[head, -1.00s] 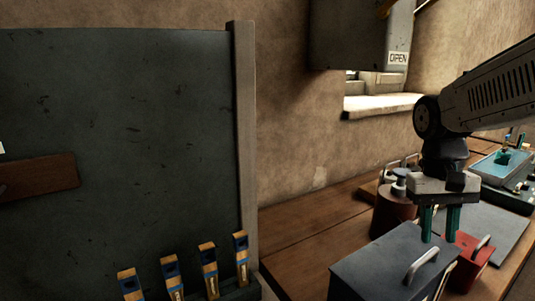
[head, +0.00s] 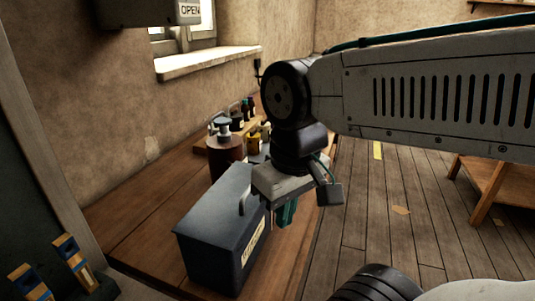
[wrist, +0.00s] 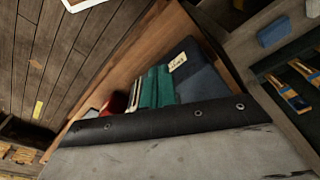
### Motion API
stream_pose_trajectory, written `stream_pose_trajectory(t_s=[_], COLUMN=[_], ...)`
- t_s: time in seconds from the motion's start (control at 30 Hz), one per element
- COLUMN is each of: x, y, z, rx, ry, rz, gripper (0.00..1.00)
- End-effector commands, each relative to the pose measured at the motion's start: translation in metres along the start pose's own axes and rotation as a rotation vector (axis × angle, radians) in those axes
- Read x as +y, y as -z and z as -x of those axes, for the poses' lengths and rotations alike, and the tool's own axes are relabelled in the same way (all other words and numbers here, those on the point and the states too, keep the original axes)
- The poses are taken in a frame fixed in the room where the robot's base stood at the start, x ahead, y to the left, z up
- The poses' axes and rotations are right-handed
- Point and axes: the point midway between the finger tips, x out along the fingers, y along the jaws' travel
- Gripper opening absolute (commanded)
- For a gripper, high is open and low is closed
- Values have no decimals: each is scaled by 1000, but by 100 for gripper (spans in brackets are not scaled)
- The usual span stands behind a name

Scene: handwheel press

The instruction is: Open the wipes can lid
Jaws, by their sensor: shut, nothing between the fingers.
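My gripper (head: 285,212) has its teal fingers together and empty, beside the right side of a dark box with a lid and handle (head: 210,225). In the wrist view the fingers (wrist: 155,85) show close together, with the dark box (wrist: 200,72) beyond them. The box carries a pale label that I cannot read. A dark red round can (head: 224,160) with a metal top stands behind the box. I cannot tell for certain which of these is the wipes can. A red thing (wrist: 117,103) shows partly beside the fingers in the wrist view.
The wooden bench (head: 130,225) runs along the wall, with bare room left of the box. Small bottles (head: 245,108) stand farther back. A window sill (head: 208,63) is above. Blue-and-yellow tools (head: 72,262) stand at lower left. Open floor (head: 385,215) lies to the right.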

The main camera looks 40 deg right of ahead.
Motion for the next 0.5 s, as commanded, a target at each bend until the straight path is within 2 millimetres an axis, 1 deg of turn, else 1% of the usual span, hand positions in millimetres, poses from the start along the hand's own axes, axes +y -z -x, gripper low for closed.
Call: stream_pose_trajectory(t_s=[0.13,0.27,0.37,0.5], x=[19,48,67,95], y=[2,10,19,33], z=[-11,-28,-40,-58], rx=[-61,-160,-233,-317], ry=[-10,22,98,244], rz=[-109,-290,-469,-765], gripper=[0,0,0,0])
